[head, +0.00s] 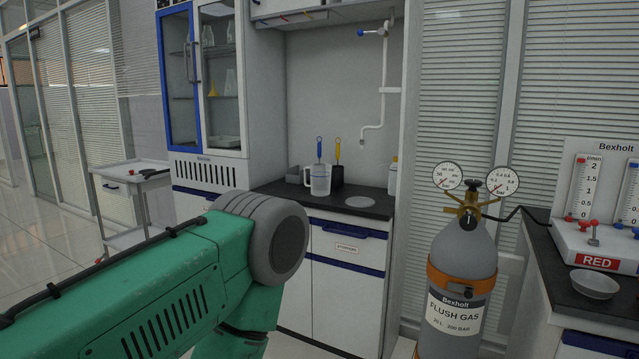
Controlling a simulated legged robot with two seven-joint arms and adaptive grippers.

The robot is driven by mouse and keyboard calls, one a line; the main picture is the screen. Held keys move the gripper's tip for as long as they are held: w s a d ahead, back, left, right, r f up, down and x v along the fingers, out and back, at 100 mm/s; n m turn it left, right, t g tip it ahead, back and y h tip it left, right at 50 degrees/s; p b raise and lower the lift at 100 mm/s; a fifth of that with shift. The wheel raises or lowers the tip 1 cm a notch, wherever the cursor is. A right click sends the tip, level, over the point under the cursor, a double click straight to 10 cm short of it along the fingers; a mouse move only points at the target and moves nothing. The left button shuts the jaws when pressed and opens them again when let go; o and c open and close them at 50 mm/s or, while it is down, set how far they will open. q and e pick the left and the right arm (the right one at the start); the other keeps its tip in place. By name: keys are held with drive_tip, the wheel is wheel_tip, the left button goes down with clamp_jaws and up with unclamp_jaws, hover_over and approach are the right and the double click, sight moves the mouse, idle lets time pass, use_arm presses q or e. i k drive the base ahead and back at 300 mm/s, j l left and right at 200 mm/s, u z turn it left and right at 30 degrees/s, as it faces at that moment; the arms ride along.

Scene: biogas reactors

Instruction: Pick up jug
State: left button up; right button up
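My green and grey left arm comes in from the left and fills the lower left, in front of the cabinets. Its gripper is out of the frame, and so is my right gripper. Nothing is seen touching the jug.
A tap pipe (384,100) hangs above a round sink (360,202). A gas cylinder (460,270) stands at right, beside a counter with a metal bowl (595,284). A trolley (130,190) stands at left.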

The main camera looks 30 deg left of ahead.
sight(321, 173)
drive_tip(key=i+j+z, duration=0.1)
drive_tip(key=j+z, duration=0.25)
drive_tip(key=i+j+z, duration=0.1)
drive_tip(key=z, duration=0.25)
drive_tip(key=j+z, duration=0.35)
drive_tip(key=l, duration=0.1)
